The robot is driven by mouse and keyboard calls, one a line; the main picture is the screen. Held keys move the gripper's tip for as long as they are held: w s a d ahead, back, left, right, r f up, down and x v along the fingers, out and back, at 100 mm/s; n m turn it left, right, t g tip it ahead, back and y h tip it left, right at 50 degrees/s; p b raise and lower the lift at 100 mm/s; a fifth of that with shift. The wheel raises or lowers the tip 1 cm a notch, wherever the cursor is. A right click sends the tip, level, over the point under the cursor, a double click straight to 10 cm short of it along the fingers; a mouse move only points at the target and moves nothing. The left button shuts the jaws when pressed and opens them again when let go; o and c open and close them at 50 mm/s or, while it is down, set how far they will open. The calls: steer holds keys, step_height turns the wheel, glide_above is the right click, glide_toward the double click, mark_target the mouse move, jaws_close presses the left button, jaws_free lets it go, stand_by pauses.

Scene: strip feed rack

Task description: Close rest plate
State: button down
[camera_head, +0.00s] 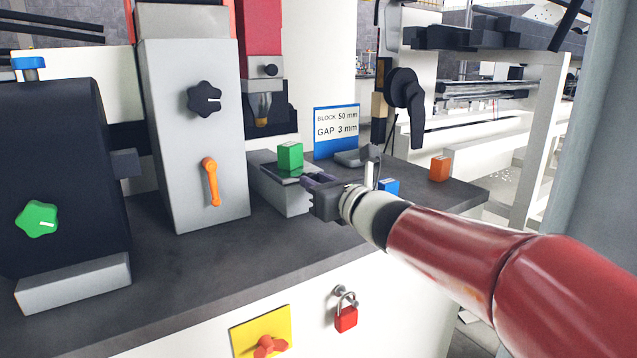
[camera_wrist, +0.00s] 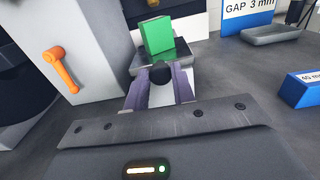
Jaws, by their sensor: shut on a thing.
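The rest plate, as far as I can tell, is the grey block-like piece with a dark top (camera_head: 280,194) beside the tall grey housing. It also shows in the wrist view (camera_wrist: 143,62). A green block (camera_head: 290,156) stands upright on its top, seen too in the wrist view (camera_wrist: 157,35). My gripper (camera_head: 318,181) is at its near right end. In the wrist view my gripper (camera_wrist: 160,88) has its two fingers shut on a round black knob (camera_wrist: 160,73) at the near end of the plate. The knob is hidden in the head view.
The tall housing carries an orange lever (camera_head: 211,181) and a black star knob (camera_head: 204,98). A blue sign (camera_head: 337,131) reads block 50 mm, gap 3 mm. A blue block (camera_head: 389,186) and an orange block (camera_head: 439,168) stand at the right. A red padlock (camera_head: 346,317) hangs on the front panel.

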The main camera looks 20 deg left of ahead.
mark_target(298, 171)
steer(key=b+x, duration=0.2)
steer(key=x, duration=0.5)
steer(key=shift+w+a, duration=0.25)
steer(key=c, duration=1.2)
jaws_free()
steer(key=shift+b+v, duration=0.7)
steer(key=shift+v, duration=3.2)
